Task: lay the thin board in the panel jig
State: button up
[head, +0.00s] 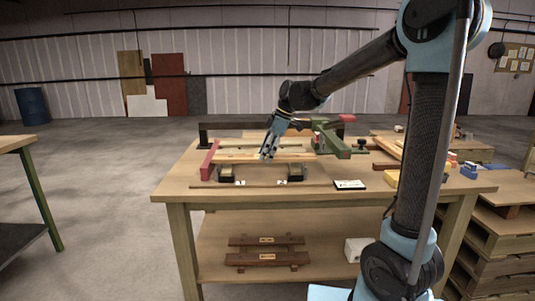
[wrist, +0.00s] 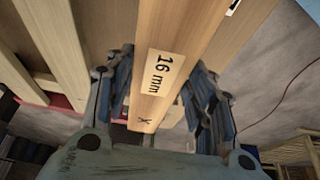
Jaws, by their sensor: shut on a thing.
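In the head view my gripper (head: 267,153) points down at a pale board (head: 238,157) over the panel jig. The jig has a red end piece (head: 209,161) at the left and a green clamp (head: 330,139) at the right. In the wrist view other pale slats (wrist: 82,40) run left of the held board. I cannot tell whether the held board touches the jig.
A white card (head: 349,184) lies on the workbench (head: 180,187) near its front edge. Two dark boards (head: 267,258) with labels lie on the lower shelf. Small blue and yellow items (head: 468,170) sit at the right. Another table (head: 14,142) stands at the far left.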

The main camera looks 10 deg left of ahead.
jog(key=shift+f, duration=1.1)
jog(key=o, duration=1.3)
jog(key=shift+c, duration=0.2)
jog(key=v, duration=1.2)
jog(key=shift+d+f, duration=0.1)
jog(key=s+d+f+m+t+h, duration=0.1)
jog(key=s+d+f+m, duration=0.2)
jog(key=d, duration=0.4)
jog(key=s+d+f+m, duration=0.2)
jog(key=s+d+m, duration=0.2)
jog(key=d, duration=0.3)
jog(key=s+d+f+m+t+h, duration=0.1)
jog(key=s+d+f+m, duration=0.2)
jog(key=d, duration=0.4)
jog(key=s+d+f+m+t+h, duration=0.1)
jog(key=s+d+f+m+h, duration=0.1)
jog(key=s+d+f+m, duration=0.8)
jog(key=s+d+f, duration=0.4)
jog(key=f, duration=0.1)
jog(key=shift+s+f+m, duration=0.25)
jog(key=shift+f+m, duration=0.05)
